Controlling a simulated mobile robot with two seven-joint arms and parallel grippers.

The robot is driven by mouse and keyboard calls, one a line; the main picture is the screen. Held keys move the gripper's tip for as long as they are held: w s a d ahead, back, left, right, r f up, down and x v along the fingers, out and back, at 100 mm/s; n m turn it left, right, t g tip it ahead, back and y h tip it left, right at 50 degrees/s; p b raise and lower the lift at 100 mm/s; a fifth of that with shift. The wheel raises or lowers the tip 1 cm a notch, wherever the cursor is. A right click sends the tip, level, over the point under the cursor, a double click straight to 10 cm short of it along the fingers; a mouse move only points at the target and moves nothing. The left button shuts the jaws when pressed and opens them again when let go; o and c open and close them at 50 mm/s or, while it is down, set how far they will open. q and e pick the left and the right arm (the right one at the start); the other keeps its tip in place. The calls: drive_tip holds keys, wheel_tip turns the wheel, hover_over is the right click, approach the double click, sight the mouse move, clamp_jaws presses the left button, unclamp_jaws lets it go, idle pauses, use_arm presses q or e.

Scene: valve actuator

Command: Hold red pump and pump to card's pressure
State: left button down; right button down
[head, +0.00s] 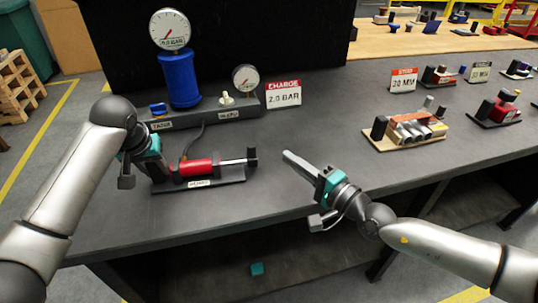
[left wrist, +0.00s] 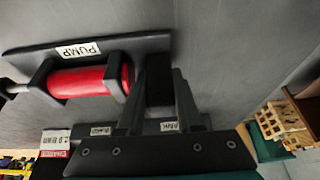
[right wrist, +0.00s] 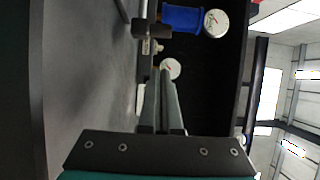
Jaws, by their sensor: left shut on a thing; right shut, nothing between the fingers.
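The red pump (head: 198,167) lies on its dark base plate on the bench, with its rod and black handle (head: 252,157) out to the right. My left gripper (head: 157,170) is shut on the black block at the pump's left end; the left wrist view shows this block (left wrist: 158,82) between the fingers, beside the red barrel (left wrist: 90,80). My right gripper (head: 288,156) is shut and empty, to the right of the handle and apart from it. The card (head: 284,94) reads CHARGE 2.0 BAR. The blue tank (head: 179,80) carries a round gauge (head: 169,29); its needle points lower left.
A smaller gauge (head: 245,77) and a pale valve knob (head: 226,99) stand on the rear block. A wooden-based assembly (head: 405,130) and a 30 MM card (head: 403,80) are on the right. Bench is clear between pump and assembly, apart from my right gripper.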

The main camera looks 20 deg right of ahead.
sight(253, 151)
drive_tip(key=shift+w+a, duration=1.2)
drive_tip(key=shift+a, duration=0.05)
drive_tip(key=shift+w+a, duration=0.2)
drive_tip(key=shift+a, duration=0.35)
drive_tip(key=shift+w+a, duration=0.15)
drive_tip(key=shift+a, duration=0.35)
drive_tip(key=shift+a, duration=0.1)
drive_tip(key=shift+w+a+r, duration=0.1)
drive_tip(key=shift+a, duration=0.95)
drive_tip(key=shift+w+a, duration=0.1)
drive_tip(key=shift+a, duration=1.75)
